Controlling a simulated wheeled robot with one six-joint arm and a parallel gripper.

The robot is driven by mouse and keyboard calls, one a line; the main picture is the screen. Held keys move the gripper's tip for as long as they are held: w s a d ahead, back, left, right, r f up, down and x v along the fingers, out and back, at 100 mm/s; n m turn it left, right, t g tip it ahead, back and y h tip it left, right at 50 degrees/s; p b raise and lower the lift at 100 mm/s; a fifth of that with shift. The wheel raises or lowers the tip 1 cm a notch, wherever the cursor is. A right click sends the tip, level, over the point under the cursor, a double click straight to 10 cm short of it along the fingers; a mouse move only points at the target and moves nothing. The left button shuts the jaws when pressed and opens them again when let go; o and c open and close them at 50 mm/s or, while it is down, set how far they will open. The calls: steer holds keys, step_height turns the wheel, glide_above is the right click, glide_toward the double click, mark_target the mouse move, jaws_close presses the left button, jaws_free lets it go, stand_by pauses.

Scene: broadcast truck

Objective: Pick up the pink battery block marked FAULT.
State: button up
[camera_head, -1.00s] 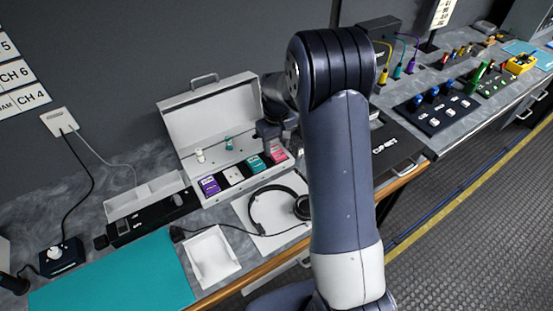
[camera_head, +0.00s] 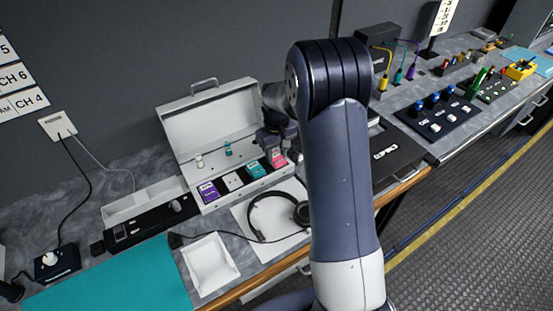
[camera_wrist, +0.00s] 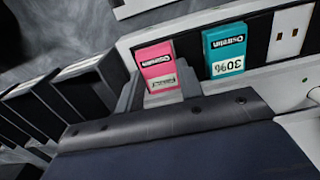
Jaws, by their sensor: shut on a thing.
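The pink battery block (camera_wrist: 158,60) stands upright between the two grey fingers of my gripper (camera_wrist: 160,93) in the wrist view. Its white label, upside down there, appears to read FAULT. My gripper is shut on it. In the head view the pink block (camera_head: 279,158) shows just below my gripper (camera_head: 276,146), at the right end of the row in the open white case (camera_head: 207,113). It sits a little high against its neighbours. Its lower end is hard to make out, so I cannot tell whether it is clear of its slot.
The raised case lid stands behind. Headphones (camera_head: 271,216) and a white tray (camera_head: 210,263) lie in front.

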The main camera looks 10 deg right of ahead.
mark_target(277, 157)
steer(key=shift+r+p, duration=2.35)
steer(key=shift+r, duration=1.2)
